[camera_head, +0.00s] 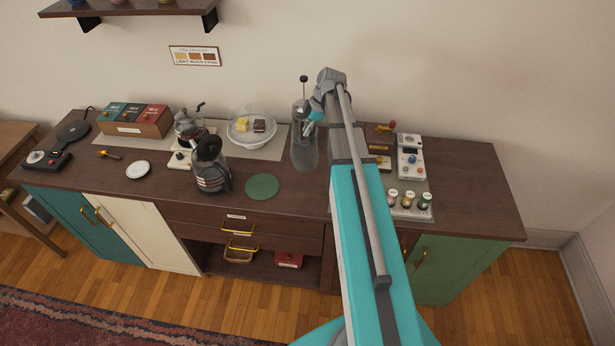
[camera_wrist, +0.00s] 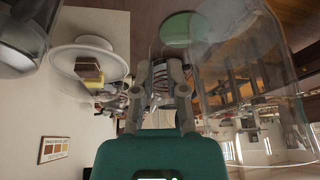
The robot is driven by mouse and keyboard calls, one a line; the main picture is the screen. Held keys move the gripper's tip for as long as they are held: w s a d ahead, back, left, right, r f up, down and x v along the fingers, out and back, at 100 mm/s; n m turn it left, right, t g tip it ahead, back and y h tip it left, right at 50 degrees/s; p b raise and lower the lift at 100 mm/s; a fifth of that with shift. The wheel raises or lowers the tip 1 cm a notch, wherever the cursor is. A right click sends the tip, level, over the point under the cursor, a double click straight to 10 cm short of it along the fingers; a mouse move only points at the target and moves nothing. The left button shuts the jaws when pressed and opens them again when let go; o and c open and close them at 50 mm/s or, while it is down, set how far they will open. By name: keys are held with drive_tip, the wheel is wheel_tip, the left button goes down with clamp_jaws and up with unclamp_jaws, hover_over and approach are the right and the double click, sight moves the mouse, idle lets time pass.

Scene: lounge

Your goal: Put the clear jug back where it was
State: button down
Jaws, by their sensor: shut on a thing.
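The clear jug (camera_head: 304,152) is a tall see-through vessel near the middle of the counter, just left of my arm. It fills much of the right side of the wrist view (camera_wrist: 238,60). My gripper (camera_head: 313,124) is at its upper right side and is shut on it. In the wrist view my fingers (camera_wrist: 160,85) are close together beside the jug's wall. The exact grip point is unclear. The jug looks upright; I cannot tell whether its base touches the counter. A thin rod with a dark knob (camera_head: 303,79) shows above it; what it belongs to is unclear.
A round green mat (camera_head: 262,187) lies bare left of the jug. Small bottles (camera_head: 409,200) and a device (camera_head: 410,158) stand right of my arm.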

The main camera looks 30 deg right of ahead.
sight(308, 146)
drive_tip(key=shift+m, duration=0.3)
drive_tip(key=s+a, duration=0.1)
drive_tip(key=s, duration=0.2)
drive_tip(key=s+a+r, duration=0.1)
drive_tip(key=s, duration=0.2)
drive_tip(key=s+a+p, duration=0.1)
drive_tip(key=s+a, duration=0.1)
drive_tip(key=s, duration=0.1)
drive_tip(key=shift+a+r, duration=0.1)
drive_tip(key=shift+r, duration=0.2)
drive_tip(key=shift+w, duration=0.1)
drive_tip(key=w+d+f+b, duration=0.7)
drive_tip(key=w+f+b, duration=0.2)
drive_tip(key=w, duration=0.2)
drive_tip(key=shift+w+f, duration=0.1)
drive_tip(key=shift+w+d+f+b, duration=0.1)
drive_tip(key=shift+w+f+b, duration=0.05)
drive_tip(key=shift+f+b, duration=0.85)
drive_tip(key=shift+w+d+f+b, duration=0.1)
drive_tip(key=shift+w+f+b, duration=0.05)
drive_tip(key=shift+f+b, duration=0.85)
